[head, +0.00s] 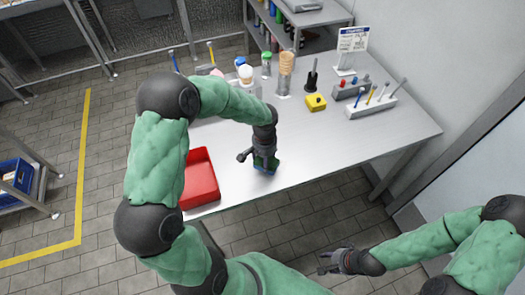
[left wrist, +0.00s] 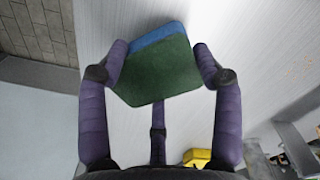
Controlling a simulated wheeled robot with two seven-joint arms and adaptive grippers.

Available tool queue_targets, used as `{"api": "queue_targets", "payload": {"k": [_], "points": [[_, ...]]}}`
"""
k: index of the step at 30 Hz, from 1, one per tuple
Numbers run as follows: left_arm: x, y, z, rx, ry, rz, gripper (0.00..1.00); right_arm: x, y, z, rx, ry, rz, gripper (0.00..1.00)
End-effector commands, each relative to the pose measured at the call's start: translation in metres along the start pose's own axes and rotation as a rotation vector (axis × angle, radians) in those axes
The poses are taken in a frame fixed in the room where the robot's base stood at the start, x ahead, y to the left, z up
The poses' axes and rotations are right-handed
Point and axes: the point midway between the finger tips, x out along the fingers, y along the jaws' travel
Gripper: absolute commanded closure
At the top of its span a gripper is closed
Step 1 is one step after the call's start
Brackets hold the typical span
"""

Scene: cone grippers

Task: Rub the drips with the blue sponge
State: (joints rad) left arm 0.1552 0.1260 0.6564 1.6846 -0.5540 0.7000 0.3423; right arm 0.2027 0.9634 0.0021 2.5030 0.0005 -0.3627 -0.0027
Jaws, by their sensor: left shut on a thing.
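The sponge (left wrist: 155,68) has a green face and a blue edge and fills the upper middle of the left wrist view. My left gripper (head: 263,160) is shut on it, with purple fingers at both sides. In the head view the sponge (head: 266,167) shows small and dark at the front of the metal table (head: 330,145), partly hidden by the gripper. I cannot tell if it touches the tabletop. Faint brownish specks (left wrist: 300,68), perhaps the drips, show on the surface at the right of the left wrist view. My right gripper (head: 333,262) is open and empty, off the table's front.
A red tray (head: 200,180) lies left of the sponge. A yellow block (head: 316,102), stacked cones (head: 285,72), bottles and a grey tool rack (head: 370,108) stand toward the back. The front right of the tabletop is clear.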

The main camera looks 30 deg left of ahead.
Motion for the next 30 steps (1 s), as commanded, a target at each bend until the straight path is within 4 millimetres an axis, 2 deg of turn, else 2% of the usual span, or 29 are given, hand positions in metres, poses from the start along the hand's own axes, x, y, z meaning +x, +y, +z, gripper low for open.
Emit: {"api": "queue_targets", "payload": {"k": [3,15,30], "points": [[-0.015,-0.001,-0.003,-0.001,0.003,0.000,0.65,-0.010,-0.004,0.001,0.000,0.000,0.000,0.60],[-0.049,-0.001,-0.009,0.000,0.003,-0.001,0.65,-0.032,-0.011,0.002,0.000,-0.001,0.000,0.60],[-0.051,-0.001,-0.009,0.000,0.003,0.000,0.65,-0.033,-0.012,0.002,0.000,-0.001,0.000,0.60]]}}
